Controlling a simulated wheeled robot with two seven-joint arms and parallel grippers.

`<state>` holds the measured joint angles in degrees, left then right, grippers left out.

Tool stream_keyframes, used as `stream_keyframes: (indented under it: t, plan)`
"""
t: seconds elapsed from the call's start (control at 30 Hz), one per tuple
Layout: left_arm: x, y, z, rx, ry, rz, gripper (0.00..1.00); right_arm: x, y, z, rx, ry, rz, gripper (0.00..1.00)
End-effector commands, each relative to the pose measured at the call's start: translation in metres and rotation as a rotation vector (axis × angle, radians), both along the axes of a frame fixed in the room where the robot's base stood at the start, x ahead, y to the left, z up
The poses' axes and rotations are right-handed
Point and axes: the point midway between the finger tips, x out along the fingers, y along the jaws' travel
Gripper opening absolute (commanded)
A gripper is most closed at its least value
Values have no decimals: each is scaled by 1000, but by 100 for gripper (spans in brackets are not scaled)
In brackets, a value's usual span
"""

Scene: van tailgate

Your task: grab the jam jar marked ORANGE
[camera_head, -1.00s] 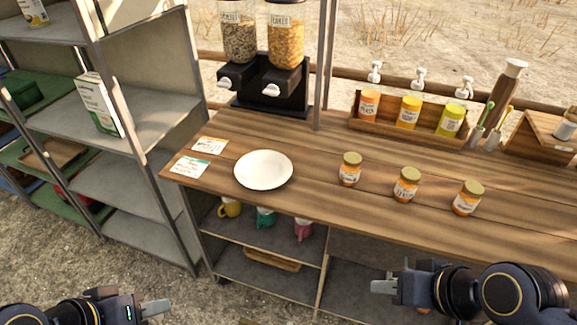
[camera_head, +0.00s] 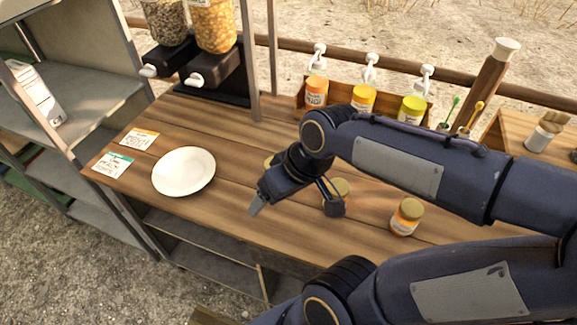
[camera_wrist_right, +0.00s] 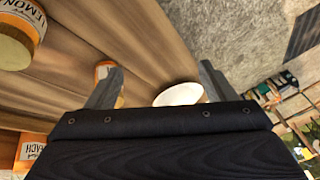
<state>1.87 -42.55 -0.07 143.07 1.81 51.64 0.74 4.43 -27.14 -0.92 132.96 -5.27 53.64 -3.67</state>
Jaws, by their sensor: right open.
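Three small jars with gold lids stand along the counter in the head view. The left jar (camera_head: 268,162) is mostly hidden behind my right gripper, the middle jar (camera_head: 341,187) is partly hidden by my wrist, and the right jar (camera_head: 406,217) is clear. No label reads ORANGE in these frames. My right gripper (camera_head: 258,205) is open and empty above the counter, near the left jar. In the right wrist view, a jar with an orange label (camera_wrist_right: 103,72) shows beside the left finger, partly covered. A jar marked LEMON (camera_wrist_right: 22,30) is at top left. My left gripper is out of view.
A white plate (camera_head: 184,171) lies left of the jars, with two cards (camera_head: 138,139) beyond it. A label reading PEACH (camera_wrist_right: 32,148) shows at lower left in the wrist view.

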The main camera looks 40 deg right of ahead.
Motion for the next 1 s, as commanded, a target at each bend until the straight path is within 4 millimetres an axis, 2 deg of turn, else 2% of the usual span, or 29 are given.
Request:
stream_keyframes:
  t: [0.07, 0.2, 0.3, 0.4, 0.63, 0.87, 1.0]
  plan:
    - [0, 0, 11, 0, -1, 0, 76, 25, -19, 2, -62, 74, 47, 76]
    - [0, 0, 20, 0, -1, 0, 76, 64, -52, -9, -166, 183, 139, 76]
    - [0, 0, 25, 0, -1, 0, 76, 85, -71, -22, -219, 247, 195, 76]
    - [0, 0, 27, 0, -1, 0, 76, 98, -83, -33, -253, 291, 234, 76]
    - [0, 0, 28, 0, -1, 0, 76, 108, -92, -52, -279, 325, 265, 76]
    - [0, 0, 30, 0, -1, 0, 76, 108, -89, -77, -279, 325, 267, 76]
    - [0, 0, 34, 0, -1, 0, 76, 109, -85, -99, -277, 327, 267, 76]
